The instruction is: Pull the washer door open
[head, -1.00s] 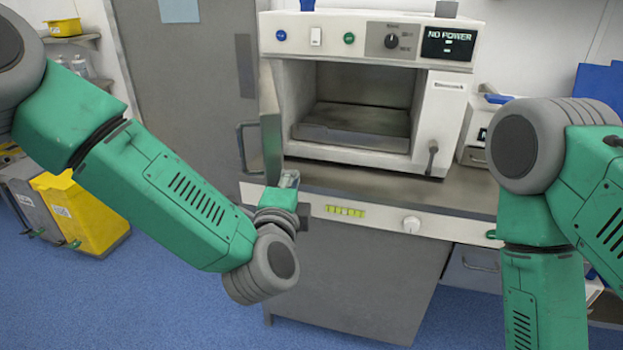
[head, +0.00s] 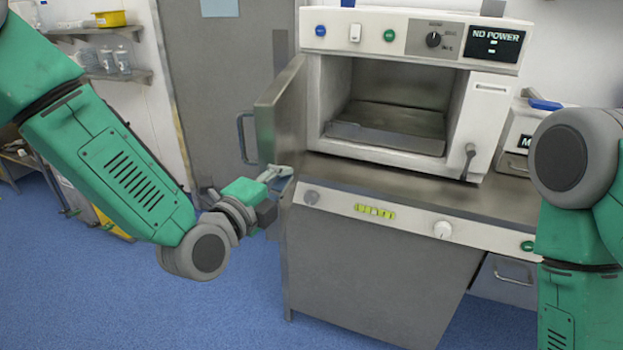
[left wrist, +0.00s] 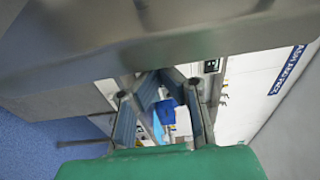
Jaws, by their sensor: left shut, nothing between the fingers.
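The washer (head: 495,105) is a white cabinet with an open, empty-looking chamber. Its grey metal door (head: 279,112) stands open at the left of the chamber, its inner face showing. A bar handle (head: 245,138) sticks out on the door's left side. My left gripper (head: 280,174) is just below the door's lower edge, in front of the counter's left end. I cannot tell whether it touches the door. In the left wrist view, its fingers (left wrist: 150,78) come together at the tips with nothing held, close under a grey metal surface. My right gripper is out of the picture.
The counter (head: 400,182) under the washer has a front panel with knobs. A lever (head: 468,160) hangs at the washer's right front. A grey room door (head: 228,70) stands behind on the left. Blue floor (head: 240,310) is open at the front left.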

